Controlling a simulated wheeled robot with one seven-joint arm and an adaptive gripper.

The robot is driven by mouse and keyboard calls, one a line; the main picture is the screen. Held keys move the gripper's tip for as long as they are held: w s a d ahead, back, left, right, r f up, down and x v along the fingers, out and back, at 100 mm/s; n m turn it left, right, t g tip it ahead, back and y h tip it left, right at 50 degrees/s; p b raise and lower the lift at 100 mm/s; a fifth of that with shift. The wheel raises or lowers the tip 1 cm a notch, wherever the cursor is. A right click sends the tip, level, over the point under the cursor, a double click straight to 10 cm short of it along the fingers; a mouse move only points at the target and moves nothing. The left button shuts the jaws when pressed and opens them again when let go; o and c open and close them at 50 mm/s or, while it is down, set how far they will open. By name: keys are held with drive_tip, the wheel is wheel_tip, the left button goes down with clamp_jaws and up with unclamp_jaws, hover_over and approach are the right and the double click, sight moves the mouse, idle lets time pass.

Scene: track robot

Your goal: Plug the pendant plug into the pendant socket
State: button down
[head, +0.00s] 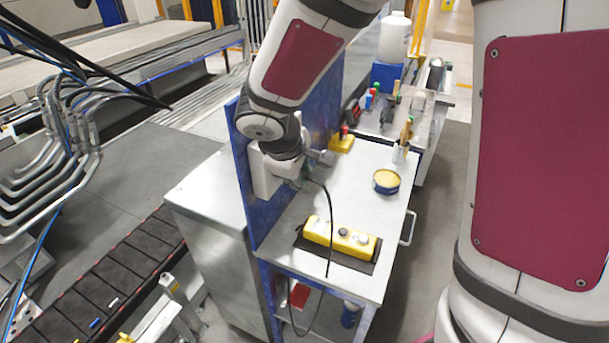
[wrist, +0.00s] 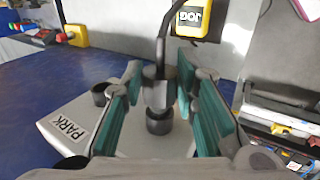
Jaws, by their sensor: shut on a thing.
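My gripper (wrist: 158,100) has its teal finger pads on either side of the dark grey pendant plug (wrist: 158,92) and is shut on it. A black cable runs up from the plug. The plug's lower end is at a black round fitting (wrist: 158,124) over a grey box; I cannot tell whether it is seated or just above. The box (wrist: 60,110) has a PARK label and a second black round fitting (wrist: 99,94) at the left. In the head view, my gripper (head: 306,178) is beside the blue panel and partly hides the box (head: 263,172).
A yellow pendant (head: 340,238) lies on a black mat on the grey bench, with the cable hanging past it. A yellow JOG-marked part (wrist: 190,18) is beyond the plug. A yellow box with a red button (head: 342,142) and a round tin (head: 386,182) stand farther back.

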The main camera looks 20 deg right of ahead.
drive_tip(key=shift+w+a, duration=0.55)
drive_tip(key=c, duration=1.2)
unclamp_jaws()
drive_tip(key=shift+r, duration=0.15)
drive_tip(key=v, duration=1.1)
drive_tip(key=shift+s+a+r, duration=0.15)
drive_tip(key=shift+s+r, duration=0.05)
drive_tip(key=shift+r, duration=0.05)
drive_tip(key=s+d+r+m+y, duration=0.1)
drive_tip(key=s+d+m, duration=0.1)
drive_tip(key=s, duration=0.3)
drive_tip(key=s+d+r+m+t+y, duration=0.1)
drive_tip(key=s+d+r+m, duration=0.1)
drive_tip(key=s+m, duration=0.2)
drive_tip(key=s+d+r+m+y, duration=0.1)
drive_tip(key=s+d+m+y, duration=0.1)
drive_tip(key=s, duration=0.6)
drive_tip(key=shift+s+d+r+m, duration=0.3)
drive_tip(key=shift+r+m, duration=0.1)
drive_tip(key=shift+m, duration=0.2)
